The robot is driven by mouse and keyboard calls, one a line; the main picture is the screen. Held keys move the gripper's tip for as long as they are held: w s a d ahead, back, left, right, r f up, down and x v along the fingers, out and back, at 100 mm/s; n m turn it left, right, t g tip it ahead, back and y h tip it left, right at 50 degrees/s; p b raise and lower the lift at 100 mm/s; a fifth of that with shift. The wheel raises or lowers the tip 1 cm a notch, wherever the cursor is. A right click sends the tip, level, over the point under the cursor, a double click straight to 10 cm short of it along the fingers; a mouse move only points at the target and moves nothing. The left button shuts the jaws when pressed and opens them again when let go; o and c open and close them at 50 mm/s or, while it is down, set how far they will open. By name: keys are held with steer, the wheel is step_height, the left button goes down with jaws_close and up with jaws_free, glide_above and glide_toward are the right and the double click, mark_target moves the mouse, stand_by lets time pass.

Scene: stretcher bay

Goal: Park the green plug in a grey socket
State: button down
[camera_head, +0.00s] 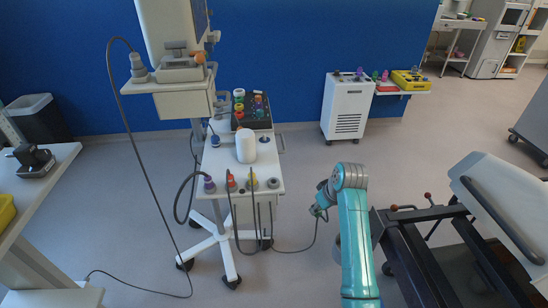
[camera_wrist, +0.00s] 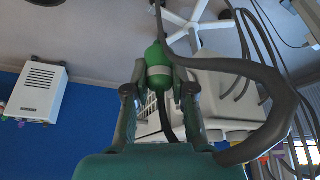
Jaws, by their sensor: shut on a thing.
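The green plug (camera_wrist: 158,57) has a pale band around its middle and shows in the wrist view. My gripper (camera_wrist: 158,88) is shut on it, one finger on each side. A thick dark cable (camera_wrist: 232,66) runs from the plug and loops to the right. In the head view my gripper (camera_head: 318,211) is low, to the right of the white trolley, apart from it; the plug is too small to make out there. A grey round fitting (camera_head: 273,183) sits at the right of a row on the trolley's front edge; I cannot tell if it is a socket.
The white trolley (camera_head: 225,167) carries purple, red and yellow fittings with hanging cables (camera_head: 233,225) and a white canister (camera_head: 246,146). A white cabinet (camera_head: 347,108) stands at the wall. A stretcher frame (camera_head: 425,250) is close on the right. Floor between trolley and cabinet is clear.

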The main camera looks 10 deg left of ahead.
steer(key=w+a+r+m, duration=0.1)
steer(key=w+a+r, duration=0.1)
steer(key=a+r, duration=0.6)
steer(key=w+a+r+m, duration=0.1)
steer(key=w+a+r, duration=0.2)
steer(key=a+r, duration=0.45)
steer(key=shift+t+h, duration=0.3)
steer(key=shift+t, duration=0.1)
steer(key=shift+s+f, duration=0.15)
steer(key=shift+f, duration=2.15)
steer(key=shift+f, duration=1.35)
steer(key=c, duration=0.9)
jaws_free()
